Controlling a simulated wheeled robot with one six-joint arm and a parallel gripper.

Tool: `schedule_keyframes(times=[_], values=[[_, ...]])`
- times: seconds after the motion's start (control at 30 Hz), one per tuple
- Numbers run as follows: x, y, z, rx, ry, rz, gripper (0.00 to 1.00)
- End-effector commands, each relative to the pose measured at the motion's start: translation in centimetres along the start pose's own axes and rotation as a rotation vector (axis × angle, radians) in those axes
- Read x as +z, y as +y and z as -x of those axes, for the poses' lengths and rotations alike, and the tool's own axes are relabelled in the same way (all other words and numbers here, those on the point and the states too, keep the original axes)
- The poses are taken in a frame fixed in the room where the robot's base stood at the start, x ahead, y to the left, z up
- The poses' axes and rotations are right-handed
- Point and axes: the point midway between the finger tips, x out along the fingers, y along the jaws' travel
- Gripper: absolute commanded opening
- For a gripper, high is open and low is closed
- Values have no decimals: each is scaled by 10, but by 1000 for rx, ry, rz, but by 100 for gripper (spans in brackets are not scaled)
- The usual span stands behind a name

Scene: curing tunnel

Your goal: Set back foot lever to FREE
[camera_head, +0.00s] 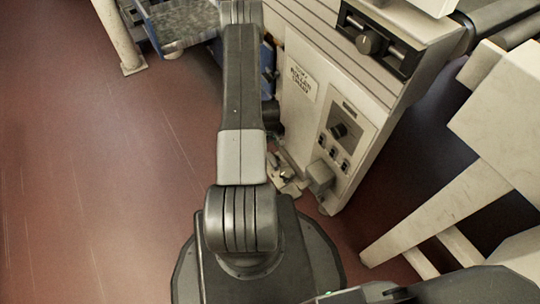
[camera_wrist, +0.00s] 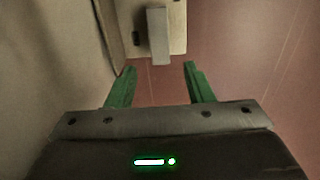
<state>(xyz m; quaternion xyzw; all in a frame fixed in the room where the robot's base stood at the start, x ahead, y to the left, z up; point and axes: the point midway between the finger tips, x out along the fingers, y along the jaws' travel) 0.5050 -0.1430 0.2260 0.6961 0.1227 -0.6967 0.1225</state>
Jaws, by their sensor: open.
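In the wrist view my gripper (camera_wrist: 158,75) is open, its two green fingers apart with nothing between them. Just beyond the fingertips, a grey upright bar (camera_wrist: 158,36), which looks like a foot lever, stands in front of a pale plate. The bar lies roughly in line with the gap and appears apart from the fingers. I cannot tell whether it is the back lever, and no FREE mark is readable. In the head view, small pale fittings (camera_head: 287,182) sit low beside the machine, partly hidden by my arm. My gripper is not clearly visible there.
The pale machine cabinet (camera_head: 310,50) stands right of my arm, with a knob panel (camera_head: 345,130) and a dark dial unit (camera_head: 370,42). A pale leg frame (camera_head: 440,215) is at the right. Red-brown floor (camera_head: 90,180) is open at the left.

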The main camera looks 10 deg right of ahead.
Motion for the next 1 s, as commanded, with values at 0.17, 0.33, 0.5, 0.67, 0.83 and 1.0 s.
schedule_keyframes(times=[0.17,0.33,0.5,0.67,0.83,1.0], values=[[0,0,-40,0,0,0,47],[0,0,-60,0,0,0,47],[0,0,-67,0,0,0,47],[0,0,-67,0,1,0,47],[0,0,-67,0,1,0,34],[0,0,-67,0,0,0,2]])
